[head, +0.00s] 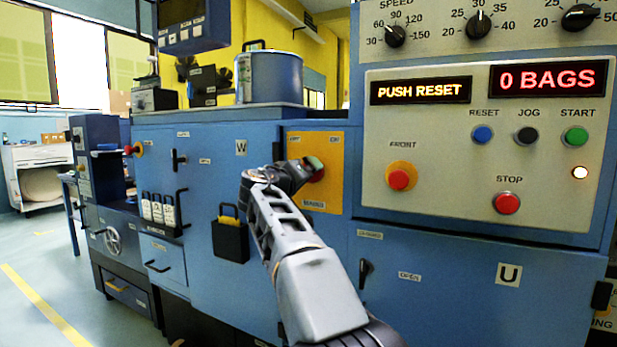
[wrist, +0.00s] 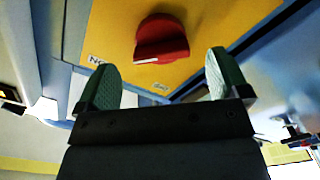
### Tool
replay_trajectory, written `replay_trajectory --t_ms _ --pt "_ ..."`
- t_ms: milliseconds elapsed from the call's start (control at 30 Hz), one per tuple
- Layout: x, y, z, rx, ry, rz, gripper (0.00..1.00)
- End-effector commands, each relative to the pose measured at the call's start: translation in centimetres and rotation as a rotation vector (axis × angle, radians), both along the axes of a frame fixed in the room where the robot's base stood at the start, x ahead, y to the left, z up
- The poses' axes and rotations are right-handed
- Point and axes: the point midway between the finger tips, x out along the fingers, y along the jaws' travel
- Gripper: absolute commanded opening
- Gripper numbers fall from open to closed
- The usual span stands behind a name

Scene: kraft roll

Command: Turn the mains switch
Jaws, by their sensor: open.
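The mains switch (wrist: 161,38) is a red rotary knob with a white mark on its edge, on a yellow plate (wrist: 108,35). In the head view the yellow plate (head: 331,150) is on the blue cabinet, and the red knob (head: 318,177) is partly hidden by my gripper. My gripper (head: 312,165) is in front of the plate, close to the knob. In the wrist view my gripper (wrist: 163,76) is open, its two green pads apart and empty. The knob lies just beyond the tips, between them in the picture; contact does not show. Small labels on the plate are partly hidden.
Right of the plate is a control panel (head: 485,150) with red, blue, black and green buttons; its displays read PUSH RESET and 0 BAGS. A black lockout box (head: 229,240) hangs left of my arm. Cabinet handles stick out nearby.

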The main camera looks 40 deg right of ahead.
Motion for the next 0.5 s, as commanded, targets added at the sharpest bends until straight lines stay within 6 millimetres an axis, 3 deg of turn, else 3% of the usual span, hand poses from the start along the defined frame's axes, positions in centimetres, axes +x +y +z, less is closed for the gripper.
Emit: replay_trajectory --t_ms 200,500 --pt "-2.1 4.1 0.1 -0.001 -0.001 0.004 0.94" --pt "-3.9 7.3 0.1 -0.001 0.000 0.002 0.94"
